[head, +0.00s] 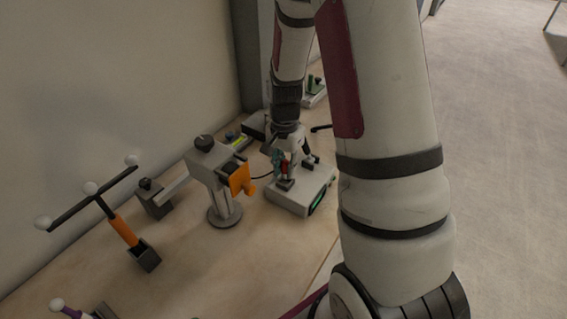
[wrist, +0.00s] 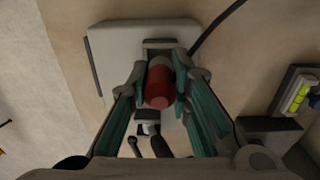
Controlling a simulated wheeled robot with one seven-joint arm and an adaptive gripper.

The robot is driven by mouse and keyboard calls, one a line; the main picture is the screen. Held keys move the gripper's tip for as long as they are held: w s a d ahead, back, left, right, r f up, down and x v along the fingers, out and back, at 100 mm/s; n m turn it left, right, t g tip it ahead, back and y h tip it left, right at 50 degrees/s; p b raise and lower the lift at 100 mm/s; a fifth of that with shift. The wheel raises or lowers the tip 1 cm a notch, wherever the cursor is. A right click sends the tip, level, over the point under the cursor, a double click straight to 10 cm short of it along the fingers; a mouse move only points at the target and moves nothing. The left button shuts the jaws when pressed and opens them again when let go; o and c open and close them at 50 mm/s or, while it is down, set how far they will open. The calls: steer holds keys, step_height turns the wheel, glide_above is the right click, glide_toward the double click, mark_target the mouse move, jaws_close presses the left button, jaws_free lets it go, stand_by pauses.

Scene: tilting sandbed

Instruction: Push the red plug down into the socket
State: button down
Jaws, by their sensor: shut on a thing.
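The red plug (wrist: 158,92) sits between the two fingers of my gripper (wrist: 160,82) in the wrist view. My gripper is shut on it. In the head view my gripper (head: 284,165) is over the pale box (head: 300,200), and a bit of red plug (head: 284,168) shows between the fingers. In the wrist view the plug is over the pale box (wrist: 108,58), by a dark square part (wrist: 158,44) on its top, which I take to be the socket. The plug's lower end is hidden, so I cannot tell how deep it sits.
A grey stand with an orange part (head: 240,179) is left of the box. An orange-handled rod with white balls (head: 123,229) stands further left. A black cable (wrist: 214,24) runs off the box. A yellow-green vial (wrist: 299,96) lies to the right in the wrist view.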

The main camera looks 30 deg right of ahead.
mark_target(285, 175)
steer(key=shift+f+b, duration=0.55)
steer(key=shift+f, duration=0.9)
steer(key=shift+s+f, duration=0.15)
steer(key=c, duration=1.4)
jaws_free()
steer(key=shift+f, duration=0.1)
steer(key=shift+r, duration=0.2)
